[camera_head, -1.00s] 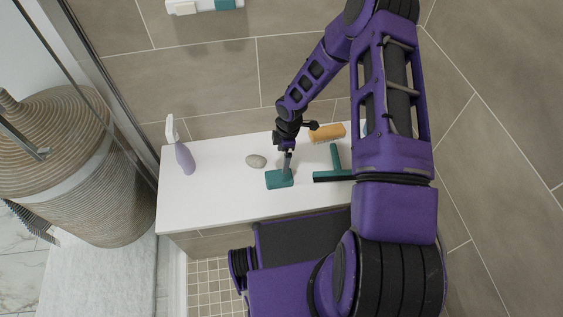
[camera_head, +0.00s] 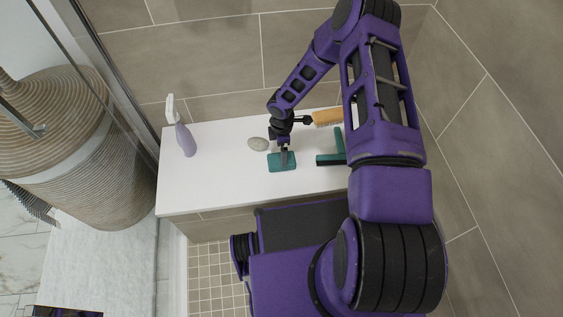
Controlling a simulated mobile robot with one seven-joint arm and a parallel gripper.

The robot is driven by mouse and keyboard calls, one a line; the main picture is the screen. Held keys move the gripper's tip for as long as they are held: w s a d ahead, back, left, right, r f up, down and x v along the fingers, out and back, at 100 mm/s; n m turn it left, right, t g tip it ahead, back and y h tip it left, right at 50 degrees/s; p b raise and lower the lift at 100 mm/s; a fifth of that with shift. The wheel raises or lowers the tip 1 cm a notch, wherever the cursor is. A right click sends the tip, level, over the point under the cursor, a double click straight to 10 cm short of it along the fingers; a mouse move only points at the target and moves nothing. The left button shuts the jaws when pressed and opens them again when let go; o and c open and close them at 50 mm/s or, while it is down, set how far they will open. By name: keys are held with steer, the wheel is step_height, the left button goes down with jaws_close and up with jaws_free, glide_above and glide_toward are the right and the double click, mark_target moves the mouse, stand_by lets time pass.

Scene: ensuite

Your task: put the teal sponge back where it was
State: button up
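The teal sponge (camera_head: 275,164) lies on or just above the white bench top, near the middle of its length. My gripper (camera_head: 284,158) comes down from above, and its grey fingertips overlap the sponge's upper middle in the picture. The fingers show as one narrow piece, so I cannot tell whether they are closed on the sponge or only touching or above it.
On the white bench (camera_head: 225,182) are a lilac spray bottle (camera_head: 186,140), a grey stone (camera_head: 257,144), a wooden brush (camera_head: 327,117) and a teal squeegee (camera_head: 338,146) partly behind my arm. A woven basket (camera_head: 95,150) stands left, behind glass.

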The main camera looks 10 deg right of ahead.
mark_target(274, 161)
steer(key=f+b, duration=0.1)
steer(key=f, duration=0.4)
steer(key=shift+s+f, duration=0.2)
steer(key=shift+r, duration=0.15)
steer(key=c, duration=1.3)
